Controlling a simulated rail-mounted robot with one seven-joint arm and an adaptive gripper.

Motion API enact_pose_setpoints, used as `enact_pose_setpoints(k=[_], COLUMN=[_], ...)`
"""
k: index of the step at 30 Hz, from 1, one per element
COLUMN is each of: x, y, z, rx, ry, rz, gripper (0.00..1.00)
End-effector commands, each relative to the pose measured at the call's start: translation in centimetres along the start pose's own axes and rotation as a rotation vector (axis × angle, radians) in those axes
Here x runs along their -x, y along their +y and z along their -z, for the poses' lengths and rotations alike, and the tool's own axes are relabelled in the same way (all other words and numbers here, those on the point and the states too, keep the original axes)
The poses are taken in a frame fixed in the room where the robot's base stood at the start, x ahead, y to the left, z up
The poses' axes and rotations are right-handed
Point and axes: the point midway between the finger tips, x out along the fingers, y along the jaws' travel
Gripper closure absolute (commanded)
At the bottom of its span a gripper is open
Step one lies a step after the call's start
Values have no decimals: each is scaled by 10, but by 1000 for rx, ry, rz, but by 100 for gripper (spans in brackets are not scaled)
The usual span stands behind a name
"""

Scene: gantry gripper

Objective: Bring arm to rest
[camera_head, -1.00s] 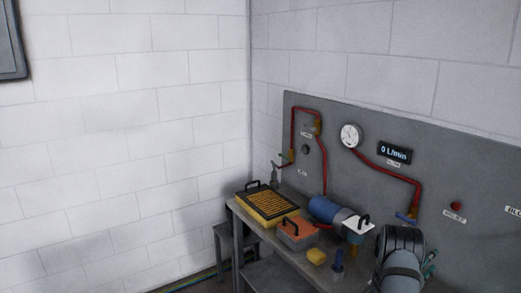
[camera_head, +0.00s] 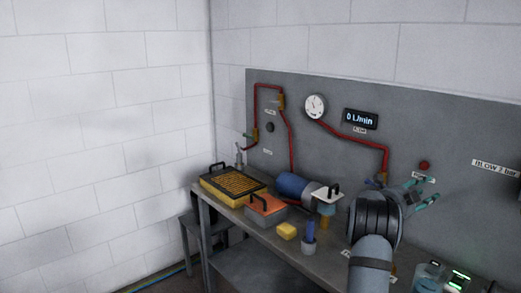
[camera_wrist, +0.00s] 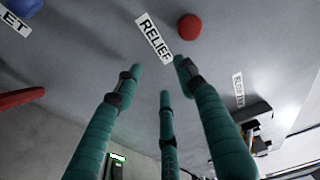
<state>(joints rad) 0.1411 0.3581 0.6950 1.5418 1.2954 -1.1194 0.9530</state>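My gripper (camera_head: 424,192) is in front of the grey wall panel (camera_head: 345,100), above the right part of the workbench (camera_head: 325,257). In the wrist view my gripper (camera_wrist: 160,76) has its teal fingers spread, with nothing between them. It is open. The fingertips point toward the panel near a RELIEF label (camera_wrist: 154,40) and a red button (camera_wrist: 190,26). Whether they touch the panel is not clear, but no contact shows. My arm hides part of the bench and panel.
The bench carries a yellow-framed tray (camera_head: 206,189), an orange-topped box (camera_head: 266,206), a blue cylinder (camera_head: 293,185), a yellow block (camera_head: 287,231) and a small cup (camera_head: 308,246). Red pipes (camera_head: 340,131), a gauge (camera_head: 315,106) and a display reading 0 L/min (camera_head: 360,119) are on the panel.

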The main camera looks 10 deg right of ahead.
Motion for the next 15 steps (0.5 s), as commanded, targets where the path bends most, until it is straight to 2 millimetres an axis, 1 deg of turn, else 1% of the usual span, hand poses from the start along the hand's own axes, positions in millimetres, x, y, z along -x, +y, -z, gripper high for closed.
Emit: enact_pose_setpoints(k=[1,7,15], x=[5,22,38], y=[3,-12,-24], z=[-6,-15,-21], rx=[-22,-88,-130], ry=[-1,-5,-10], rz=[17,72,113], gripper=[60,60,60])
